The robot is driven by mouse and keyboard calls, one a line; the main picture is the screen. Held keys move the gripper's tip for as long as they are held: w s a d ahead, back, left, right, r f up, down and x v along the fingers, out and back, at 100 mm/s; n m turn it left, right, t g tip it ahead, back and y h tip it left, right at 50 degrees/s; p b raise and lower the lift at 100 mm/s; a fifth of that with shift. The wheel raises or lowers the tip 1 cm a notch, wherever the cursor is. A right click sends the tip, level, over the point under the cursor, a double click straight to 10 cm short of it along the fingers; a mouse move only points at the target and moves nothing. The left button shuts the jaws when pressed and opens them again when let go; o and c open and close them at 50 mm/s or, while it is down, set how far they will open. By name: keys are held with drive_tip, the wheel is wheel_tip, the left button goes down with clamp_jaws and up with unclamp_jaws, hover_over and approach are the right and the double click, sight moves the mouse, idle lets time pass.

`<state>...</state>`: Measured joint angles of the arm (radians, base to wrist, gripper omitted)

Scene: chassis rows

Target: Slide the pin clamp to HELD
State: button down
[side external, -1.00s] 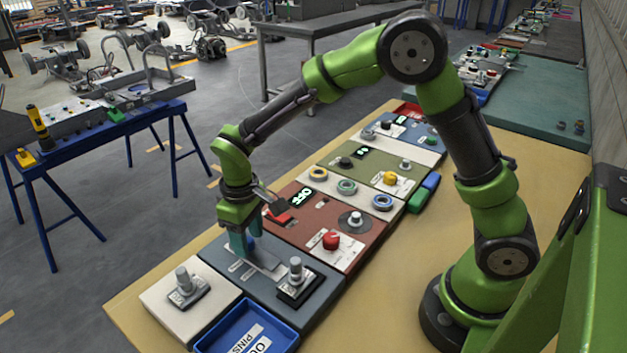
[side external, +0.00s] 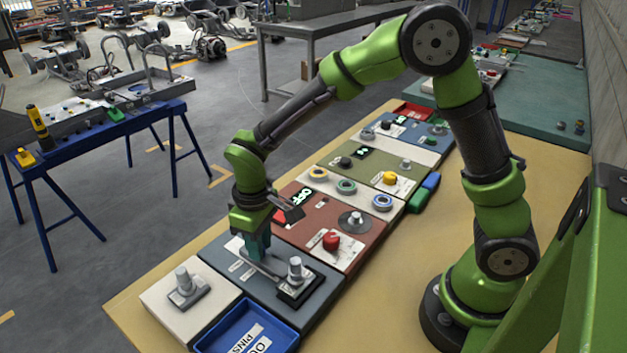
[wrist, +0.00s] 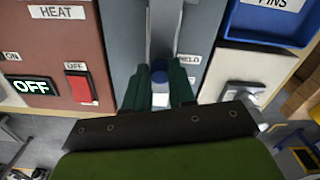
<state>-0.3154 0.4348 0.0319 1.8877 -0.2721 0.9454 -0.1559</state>
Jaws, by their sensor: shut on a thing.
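The pin clamp's blue knob (wrist: 160,73) is between the two green fingers of my gripper (wrist: 160,82) in the wrist view, and the gripper is shut on it. A grey clamp bar (wrist: 163,25) runs from the knob toward the top of that view. The HELD label (wrist: 189,59) is just right of the knob, partly covered by a finger. In the side view my gripper (side external: 258,247) is down at the blue-grey panel (side external: 318,284), and its fingers hide the knob. A grey pin (side external: 295,268) stands upright in a dark holder at the panel's near right.
A cream block with a grey peg (side external: 184,282) is left of the panel. A blue PINS tray (side external: 215,332) is in front. A red-brown HEAT panel (side external: 350,252) with a red knob (side external: 331,240) lies behind; its display (wrist: 32,86) reads OFF.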

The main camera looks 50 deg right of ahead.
sight(267, 257)
drive_tip(key=c, duration=0.9)
unclamp_jaws()
drive_tip(key=shift+s, duration=0.2)
drive_tip(key=shift+c, duration=0.2)
wheel_tip(267, 257, up, 17)
drive_tip(key=shift+w, duration=0.1)
drive_tip(key=s+d+r+m+t+y, duration=0.1)
drive_tip(key=s+d+m+t+y, duration=0.1)
drive_tip(key=s+d+m+t, duration=0.5)
drive_tip(key=s+d, duration=0.3)
drive_tip(key=s, duration=0.4)
drive_tip(key=shift+d, duration=0.15)
